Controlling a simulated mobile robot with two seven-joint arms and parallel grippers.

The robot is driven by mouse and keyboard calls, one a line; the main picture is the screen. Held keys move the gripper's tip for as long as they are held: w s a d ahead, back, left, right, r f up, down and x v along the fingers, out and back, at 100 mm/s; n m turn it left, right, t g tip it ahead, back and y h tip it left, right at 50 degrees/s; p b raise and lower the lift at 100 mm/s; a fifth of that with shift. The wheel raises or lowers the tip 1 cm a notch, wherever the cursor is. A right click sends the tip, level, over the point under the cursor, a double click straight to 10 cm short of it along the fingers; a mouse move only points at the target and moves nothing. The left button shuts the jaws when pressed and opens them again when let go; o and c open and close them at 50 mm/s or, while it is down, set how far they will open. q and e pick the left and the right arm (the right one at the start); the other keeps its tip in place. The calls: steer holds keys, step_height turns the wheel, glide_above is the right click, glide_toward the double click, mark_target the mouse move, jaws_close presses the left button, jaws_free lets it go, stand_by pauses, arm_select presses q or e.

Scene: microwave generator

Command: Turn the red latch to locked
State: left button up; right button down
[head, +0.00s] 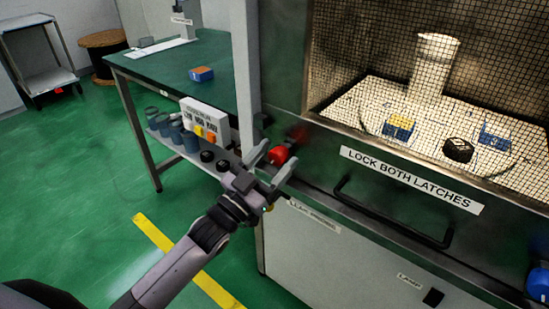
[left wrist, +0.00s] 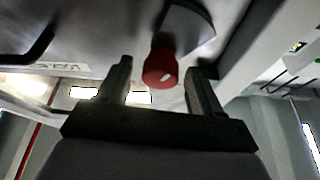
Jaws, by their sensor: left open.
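The red latch (head: 279,155) is a round red knob on the left front of the machine, left of the "LOCK BOTH LATCHES" label (head: 412,180). In the left wrist view the red latch (left wrist: 160,68) shows a small white mark on its face. My left gripper (head: 270,164) is open, with its fingers either side of the latch in the picture. In the left wrist view the left gripper (left wrist: 158,85) has clear space on both sides of the knob; I see no contact. A blue latch (head: 538,284) sits at the right edge. My right gripper is not seen.
A black handle (head: 392,214) sticks out below the label. Behind the mesh window (head: 480,60) are a cylinder and small blocks. A green table (head: 200,70) with a blue and orange block stands left, with a shelf of cups and knobs below it.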

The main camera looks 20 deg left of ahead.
arm_select(q)
steer(key=shift+w+d, duration=0.1)
steer(key=c, duration=1)
